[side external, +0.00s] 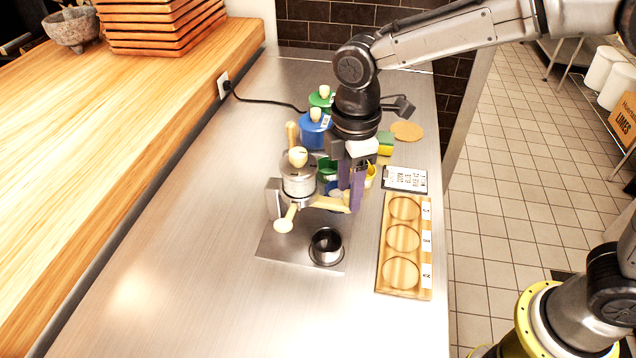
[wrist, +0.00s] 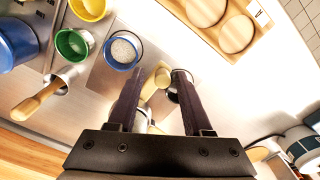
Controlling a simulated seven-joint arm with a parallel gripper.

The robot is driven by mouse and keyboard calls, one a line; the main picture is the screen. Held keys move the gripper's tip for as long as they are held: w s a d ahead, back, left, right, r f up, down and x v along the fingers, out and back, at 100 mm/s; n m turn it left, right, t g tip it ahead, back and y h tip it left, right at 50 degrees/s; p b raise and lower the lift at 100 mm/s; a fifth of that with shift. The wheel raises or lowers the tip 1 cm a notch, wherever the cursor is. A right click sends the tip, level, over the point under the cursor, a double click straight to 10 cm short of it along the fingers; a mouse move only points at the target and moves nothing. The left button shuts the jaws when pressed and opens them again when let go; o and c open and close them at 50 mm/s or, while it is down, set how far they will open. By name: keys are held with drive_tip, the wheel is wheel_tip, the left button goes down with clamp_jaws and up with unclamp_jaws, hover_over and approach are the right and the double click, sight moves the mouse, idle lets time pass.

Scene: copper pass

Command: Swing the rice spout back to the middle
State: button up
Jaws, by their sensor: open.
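The rice dispenser (side external: 298,182), a pale metal body with a cream knob on top, stands at the back of a metal plate (side external: 275,243). A cream spout (side external: 330,204) sticks out from its lower part toward the right, off the middle. A second cream piece with a rounded end (side external: 284,224) points to the front left. My gripper (side external: 350,200) is low at the right of the dispenser, pointing down. In the wrist view its two dark purple fingers are apart, with the cream spout (wrist: 157,80) between them. Contact is unclear.
A dark-mouthed metal cup (side external: 326,247) stands on the plate. Blue (side external: 312,130) and green (side external: 321,99) canisters stand behind. A wooden tray (side external: 403,285) with round recesses and a label card (side external: 405,179) are at right. The wrist view shows yellow, green and blue cups (wrist: 122,50). The front counter is clear.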

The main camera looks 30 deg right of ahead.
drive_tip(key=shift+r, duration=2.95)
drive_tip(key=s+d+r+m+t, duration=0.2)
drive_tip(key=s+d+r, duration=0.25)
drive_tip(key=d, duration=0.25)
drive_tip(key=s+d+r+m+t, duration=0.1)
drive_tip(key=s+d+r+m, duration=0.2)
drive_tip(key=d+r, duration=0.3)
drive_tip(key=s+d+f+m+t, duration=0.1)
drive_tip(key=s+d+f+m, duration=0.2)
drive_tip(key=s+f+m, duration=0.1)
drive_tip(key=s+d+f+m+t, duration=0.1)
drive_tip(key=s+d+f+m, duration=0.3)
drive_tip(key=s+m, duration=0.2)
drive_tip(key=s, duration=0.2)
drive_tip(key=shift+s+t, duration=0.3)
drive_tip(key=shift+s, duration=0.1)
